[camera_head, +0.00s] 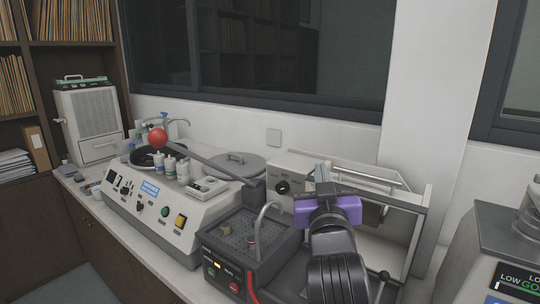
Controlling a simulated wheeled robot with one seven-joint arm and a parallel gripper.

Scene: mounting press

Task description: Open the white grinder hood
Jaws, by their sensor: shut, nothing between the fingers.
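A white housing with a slanted top and side panel (418,222) stands right of the middle, behind my arm. It appears to be the white grinder hood, though I cannot tell for sure. A pale horizontal bar (368,177) runs across its upper front. Its lower front is partly hidden by my arm. My gripper (322,172), with a purple body and grey fingers, is in front of its left part. The fingers are shut and empty. I cannot tell whether they touch the hood.
A white box with a black knob (283,187) adjoins the housing. A dark control unit (250,245) with a curved metal tube stands left of my arm. Further left are a white polisher console (140,208), a red-ball lever (157,138) and a round grey lid (238,164). A machine with a screen (505,240) is at right.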

